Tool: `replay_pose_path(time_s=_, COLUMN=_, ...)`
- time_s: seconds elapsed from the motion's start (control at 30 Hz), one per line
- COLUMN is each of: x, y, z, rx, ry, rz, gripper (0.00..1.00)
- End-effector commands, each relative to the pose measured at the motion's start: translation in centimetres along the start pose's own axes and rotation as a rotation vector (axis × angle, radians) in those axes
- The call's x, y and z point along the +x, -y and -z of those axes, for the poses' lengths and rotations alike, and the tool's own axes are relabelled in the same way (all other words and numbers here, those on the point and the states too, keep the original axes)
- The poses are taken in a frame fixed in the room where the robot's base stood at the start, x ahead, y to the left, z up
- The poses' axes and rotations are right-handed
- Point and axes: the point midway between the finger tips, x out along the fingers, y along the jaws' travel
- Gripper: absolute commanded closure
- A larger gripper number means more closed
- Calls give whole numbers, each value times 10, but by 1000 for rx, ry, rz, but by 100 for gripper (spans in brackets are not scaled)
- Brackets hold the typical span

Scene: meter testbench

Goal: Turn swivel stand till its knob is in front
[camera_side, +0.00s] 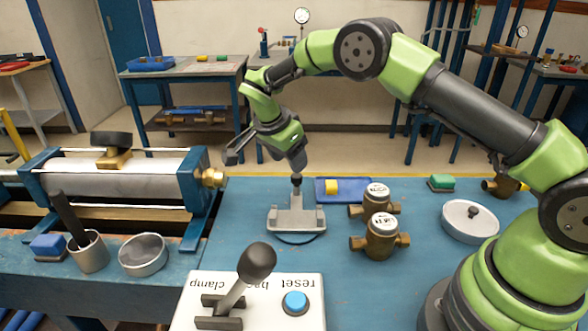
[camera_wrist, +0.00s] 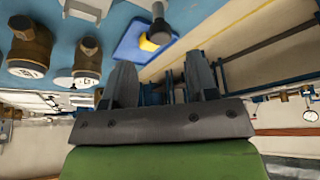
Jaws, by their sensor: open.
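A grey metal stand (camera_side: 297,218), which I take to be the swivel stand, is on the blue bench, over a dark round base. A dark knob (camera_side: 296,179) tops a short post on its far side, facing away from the side camera. A dark knob on a grey stem, likely the same, shows at the top of the wrist view (camera_wrist: 162,31). My gripper (camera_side: 232,152) is above and left of the stand, apart from it, its fingers pointing left in the side view. In the wrist view, the fingers (camera_wrist: 161,82) are spread and empty.
Two brass meters (camera_side: 381,239) stand right of the stand. A blue tray (camera_side: 352,190) with a yellow block lies behind. A round white piece with a dark knob (camera_side: 470,224) is farther right. A control box (camera_side: 262,312) with lever is in front; a clamp (camera_side: 125,185) is left.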

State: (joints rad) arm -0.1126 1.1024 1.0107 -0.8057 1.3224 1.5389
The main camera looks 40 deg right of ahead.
Motion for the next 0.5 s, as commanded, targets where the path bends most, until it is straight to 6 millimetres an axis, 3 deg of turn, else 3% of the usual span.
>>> replay_pose_path(time_s=0.2, x=-35, y=0, z=0, rx=0, ry=0, rz=3, gripper=47)
replay_pose_path(time_s=0.5, x=-43, y=0, z=0, rx=1, ry=-1, rz=-2, gripper=47)
